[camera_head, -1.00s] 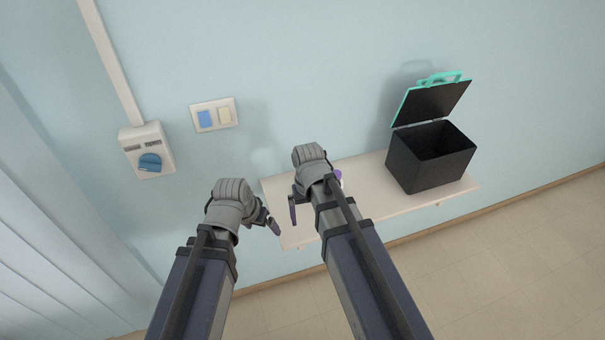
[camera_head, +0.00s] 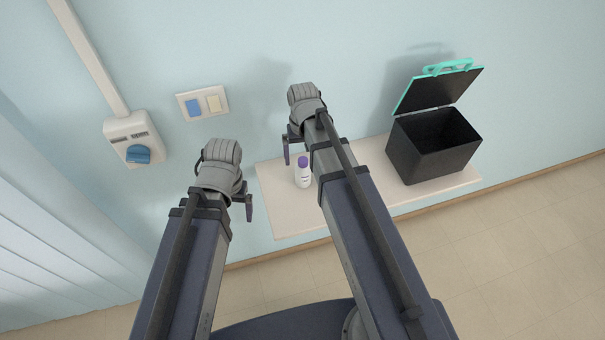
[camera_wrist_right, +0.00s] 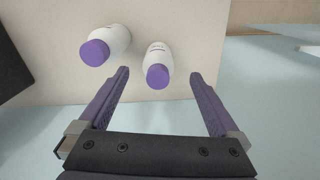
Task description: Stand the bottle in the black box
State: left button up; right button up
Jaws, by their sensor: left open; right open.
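Two white bottles with purple caps show in the right wrist view, a left one (camera_wrist_right: 108,45) and a middle one (camera_wrist_right: 158,65). In the head view one white bottle (camera_head: 303,176) stands upright on the shelf; no second one shows there. The black box (camera_head: 432,150) stands on the shelf's right part, its teal-rimmed lid (camera_head: 440,90) raised open. My right gripper (camera_head: 294,150) is open and empty, above the shelf beside the visible bottle; in its wrist view the middle bottle lies between the finger lines, apart from both. My left gripper (camera_head: 240,205) is open and empty, left of the shelf.
The pale shelf (camera_head: 285,215) is fixed along the blue wall, with bare room at its left end. A switch plate (camera_head: 203,103) and a blue-knobbed wall box (camera_head: 135,140) are on the wall at the left. My right arm covers the shelf's middle.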

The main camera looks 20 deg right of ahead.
aim_at(303, 167)
jog(key=shift+w+d+f+b, duration=0.1)
jog(key=shift+w+f+b, duration=0.1)
jog(key=shift+f+b, duration=1.3)
jog(key=shift+w+d+f+b, duration=0.1)
jog(key=shift+w+f+b, duration=0.05)
jog(key=shift+f+b, duration=1.35)
jog(key=shift+p, duration=0.3)
grip_shut()
notch_tip(303, 167, up, 10)
jog(key=p, duration=1)
